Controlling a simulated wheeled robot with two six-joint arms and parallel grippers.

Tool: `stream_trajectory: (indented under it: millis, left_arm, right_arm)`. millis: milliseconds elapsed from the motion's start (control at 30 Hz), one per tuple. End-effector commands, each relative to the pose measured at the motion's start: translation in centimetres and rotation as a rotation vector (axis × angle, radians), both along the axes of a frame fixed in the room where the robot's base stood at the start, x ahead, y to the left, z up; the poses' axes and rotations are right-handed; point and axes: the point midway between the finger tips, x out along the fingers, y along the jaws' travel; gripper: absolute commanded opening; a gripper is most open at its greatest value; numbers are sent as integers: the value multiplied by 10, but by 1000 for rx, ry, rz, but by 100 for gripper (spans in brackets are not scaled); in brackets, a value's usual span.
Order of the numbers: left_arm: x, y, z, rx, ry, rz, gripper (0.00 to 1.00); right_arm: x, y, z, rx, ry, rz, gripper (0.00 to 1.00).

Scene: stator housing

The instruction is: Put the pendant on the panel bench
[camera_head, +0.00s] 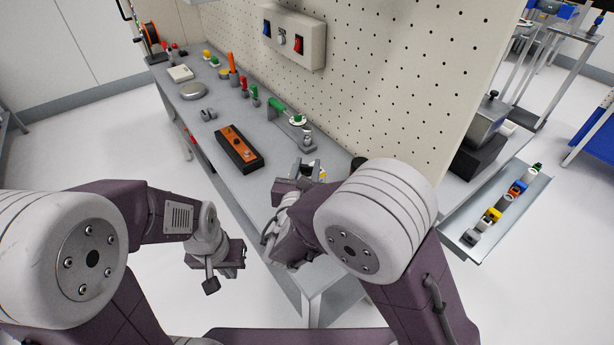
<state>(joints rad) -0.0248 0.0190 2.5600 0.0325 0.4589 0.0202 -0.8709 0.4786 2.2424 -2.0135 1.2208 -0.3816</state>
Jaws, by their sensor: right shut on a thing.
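The pendant (232,141), which I take to be the long black and orange box with small buttons, lies flat on the panel bench (218,109), near its front edge. My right gripper (312,171) is over the bench, to the right of the pendant and apart from it. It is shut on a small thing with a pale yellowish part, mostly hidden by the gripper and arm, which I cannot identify. My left gripper (226,277) hangs in front of the bench, below the pendant in the picture, clear of everything. I cannot tell its jaw opening.
A pegboard panel (400,60) with a switch box (294,36) rises behind the bench. Several coloured tools stand along its foot. A green-handled clamp (290,113) and a round grey dish (193,91) are on the bench. A tray of small parts (515,207) is at right.

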Motion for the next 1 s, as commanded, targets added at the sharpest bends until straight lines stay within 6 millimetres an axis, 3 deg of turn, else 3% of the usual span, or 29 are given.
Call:
stream_trajectory:
  millis: [100,200,567,600,667,1000]
  left_arm:
    - [0,0,-3,0,0,0,0]
    - [0,0,-4,0,0,0,0]
    - [0,0,-8,0,0,0,0]
    - [0,0,-7,0,0,0,0]
    - [0,0,-6,0,0,0,0]
    - [0,0,-4,0,0,0,0]
  right_arm:
    - [0,0,-22,-5,2,0,0]
    - [0,0,-32,-3,-1,0,0]
    - [0,0,-36,1,-2,0,0]
    - [-1,0,-36,-1,1,0,36]
    - [-1,0,-36,-1,2,0,52]
    - [-1,0,-33,-1,1,0,52]
